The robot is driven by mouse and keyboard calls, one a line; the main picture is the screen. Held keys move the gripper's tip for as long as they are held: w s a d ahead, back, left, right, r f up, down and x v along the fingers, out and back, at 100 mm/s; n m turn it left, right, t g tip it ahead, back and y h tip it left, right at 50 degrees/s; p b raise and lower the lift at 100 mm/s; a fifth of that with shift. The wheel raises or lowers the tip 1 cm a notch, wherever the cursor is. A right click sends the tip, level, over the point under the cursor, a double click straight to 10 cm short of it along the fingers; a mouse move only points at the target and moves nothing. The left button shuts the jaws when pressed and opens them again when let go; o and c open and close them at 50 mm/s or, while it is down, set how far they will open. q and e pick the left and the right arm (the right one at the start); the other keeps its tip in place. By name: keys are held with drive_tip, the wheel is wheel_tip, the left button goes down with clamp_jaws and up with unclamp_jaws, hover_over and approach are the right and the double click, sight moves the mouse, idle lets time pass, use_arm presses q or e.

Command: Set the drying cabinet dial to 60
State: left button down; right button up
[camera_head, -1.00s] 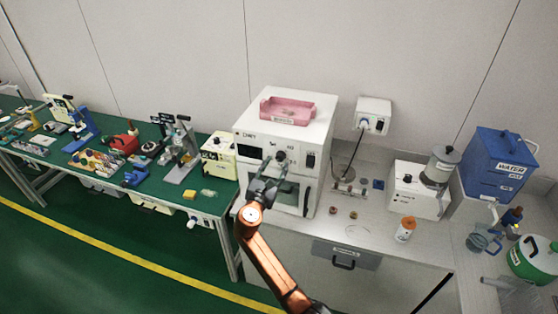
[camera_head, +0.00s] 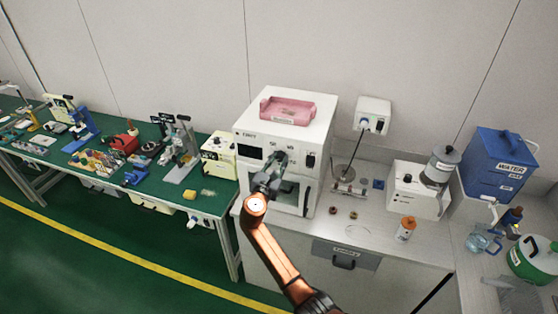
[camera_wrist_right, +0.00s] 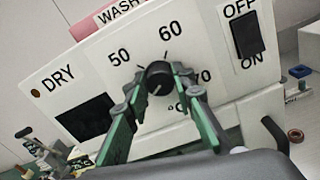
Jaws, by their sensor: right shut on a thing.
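The drying cabinet (camera_head: 255,108) is a white box with a panel marked DRY. In the right wrist view its black round dial (camera_wrist_right: 159,76) sits among the printed numbers 50, 60 and 70, with 60 above it. A short dark tick stands between the dial and the 60. I cannot tell for sure where the dial's pointer aims. My right gripper (camera_wrist_right: 158,80) is shut on the dial, one green finger on each side. In the head view the right gripper (camera_head: 279,162) covers most of the dial. My left gripper is not in view.
A black OFF/ON switch (camera_wrist_right: 247,34) is right of the dial. A pink tray (camera_head: 287,109) lies on the cabinet's top. The cabinet's dark door handle (camera_head: 307,199) is below the panel. A green bench (camera_head: 150,190) with tools is at left, a steel counter (camera_head: 375,215) at right.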

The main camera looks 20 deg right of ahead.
clamp_jaws()
